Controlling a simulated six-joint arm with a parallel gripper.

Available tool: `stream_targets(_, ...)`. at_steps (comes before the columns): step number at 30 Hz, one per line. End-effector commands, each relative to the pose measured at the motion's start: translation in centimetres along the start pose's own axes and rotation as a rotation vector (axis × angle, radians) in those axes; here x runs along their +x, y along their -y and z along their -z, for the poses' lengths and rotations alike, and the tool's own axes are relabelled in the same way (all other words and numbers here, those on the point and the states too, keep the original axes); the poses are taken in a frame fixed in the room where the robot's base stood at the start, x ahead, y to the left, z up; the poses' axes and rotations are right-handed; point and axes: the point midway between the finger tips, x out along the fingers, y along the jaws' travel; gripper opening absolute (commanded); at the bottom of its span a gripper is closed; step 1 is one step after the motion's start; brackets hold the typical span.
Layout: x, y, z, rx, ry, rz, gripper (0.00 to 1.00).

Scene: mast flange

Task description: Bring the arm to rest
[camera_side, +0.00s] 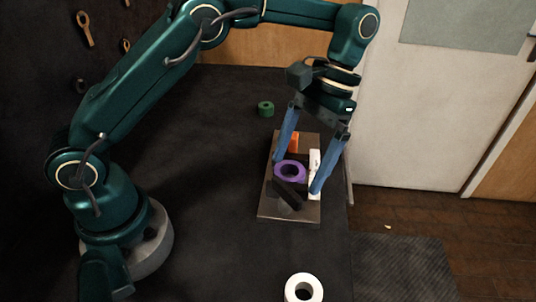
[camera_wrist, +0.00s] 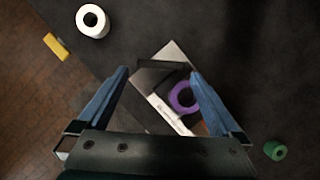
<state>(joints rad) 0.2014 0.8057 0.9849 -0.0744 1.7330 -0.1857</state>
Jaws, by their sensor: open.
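My gripper (camera_side: 296,177) is open, its two blue fingers spread and pointing down over a metal plate (camera_side: 272,210). A purple ring (camera_side: 290,170) shows between the fingers in the side view; in the wrist view the ring (camera_wrist: 183,98) is beside the right finger. The gripper holds nothing that I can see. A black piece (camera_side: 289,193), a white upright piece (camera_side: 315,162) and an orange piece (camera_side: 294,143) stand around the ring on the plate. I cannot tell whether a finger touches any of them.
A green ring (camera_side: 265,109) lies on the dark table behind the plate. A white ring (camera_side: 304,288) lies near the front. A yellow piece (camera_wrist: 56,46) shows near the table's edge in the wrist view. A pale door (camera_side: 440,110) stands at the right. The table between my base and the plate is clear.

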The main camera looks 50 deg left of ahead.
Motion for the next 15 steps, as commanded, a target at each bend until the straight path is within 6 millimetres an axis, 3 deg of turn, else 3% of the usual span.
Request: stream_targets(15,-0.93,0.03,-0.07,-0.001,0.001,0.0,1.0)
